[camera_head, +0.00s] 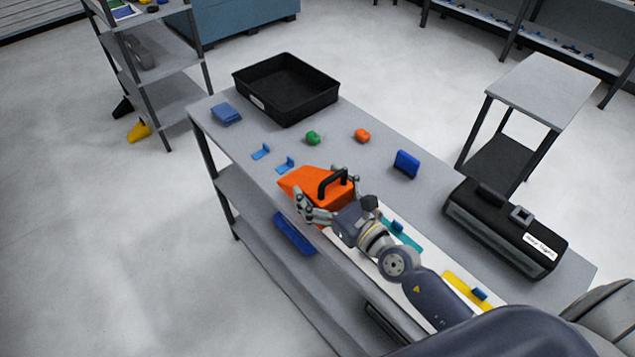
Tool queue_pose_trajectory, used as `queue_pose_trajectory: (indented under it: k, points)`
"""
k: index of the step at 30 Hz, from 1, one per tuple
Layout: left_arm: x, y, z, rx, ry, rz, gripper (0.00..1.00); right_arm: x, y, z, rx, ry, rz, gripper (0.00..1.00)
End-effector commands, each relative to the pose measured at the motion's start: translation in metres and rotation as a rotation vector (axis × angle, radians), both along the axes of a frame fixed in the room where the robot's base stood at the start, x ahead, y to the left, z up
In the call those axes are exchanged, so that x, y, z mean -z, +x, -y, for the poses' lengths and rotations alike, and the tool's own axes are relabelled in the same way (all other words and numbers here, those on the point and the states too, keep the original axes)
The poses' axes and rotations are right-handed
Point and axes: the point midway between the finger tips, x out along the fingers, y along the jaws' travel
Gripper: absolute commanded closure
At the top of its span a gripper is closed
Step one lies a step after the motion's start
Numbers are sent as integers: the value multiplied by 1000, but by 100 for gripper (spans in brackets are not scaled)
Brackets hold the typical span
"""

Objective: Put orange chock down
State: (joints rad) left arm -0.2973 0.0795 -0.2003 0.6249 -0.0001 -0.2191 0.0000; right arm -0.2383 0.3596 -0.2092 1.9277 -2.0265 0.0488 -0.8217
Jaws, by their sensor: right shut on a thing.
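The orange chock (308,183) is a wedge-shaped block with a black handle, over the near edge of the grey table (345,137). My right gripper (324,200) is shut on the chock, with fingers on both sides at its right end. I cannot tell whether the chock's underside touches the tabletop. My left gripper is not in view.
A black tray (318,104) stands at the table's far left. Small blue pieces (261,152), a green roll (313,138), an orange roll (362,135) and a blue block (406,164) lie around the chock. A black tool case (505,232) is at right.

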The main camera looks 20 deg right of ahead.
Motion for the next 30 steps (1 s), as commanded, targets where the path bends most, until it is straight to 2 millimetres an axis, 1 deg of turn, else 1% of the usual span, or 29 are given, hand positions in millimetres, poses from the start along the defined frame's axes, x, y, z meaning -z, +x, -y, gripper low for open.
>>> queue_pose_trajectory:
  k: [2,5,8,11,15,18,24,25,27,30]
  points:
    - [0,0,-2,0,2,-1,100,-4,-5,3,17,2,2,63]
    - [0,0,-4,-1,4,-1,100,-9,-18,2,42,8,4,63]
    - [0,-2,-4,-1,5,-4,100,-14,-30,6,72,4,2,63]
    - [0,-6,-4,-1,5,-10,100,-23,-54,8,125,7,-1,63]
    - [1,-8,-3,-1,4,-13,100,-39,-92,13,209,3,-4,63]
    - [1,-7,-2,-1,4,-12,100,-49,-115,17,260,-3,-3,63]
    - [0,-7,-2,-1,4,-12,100,-66,-153,21,345,-4,-2,63]
    - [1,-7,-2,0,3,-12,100,-68,-156,22,354,-3,0,64]
    - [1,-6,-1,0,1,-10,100,-72,-152,20,344,0,23,64]
    - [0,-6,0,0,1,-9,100,-75,-152,20,342,2,36,64]
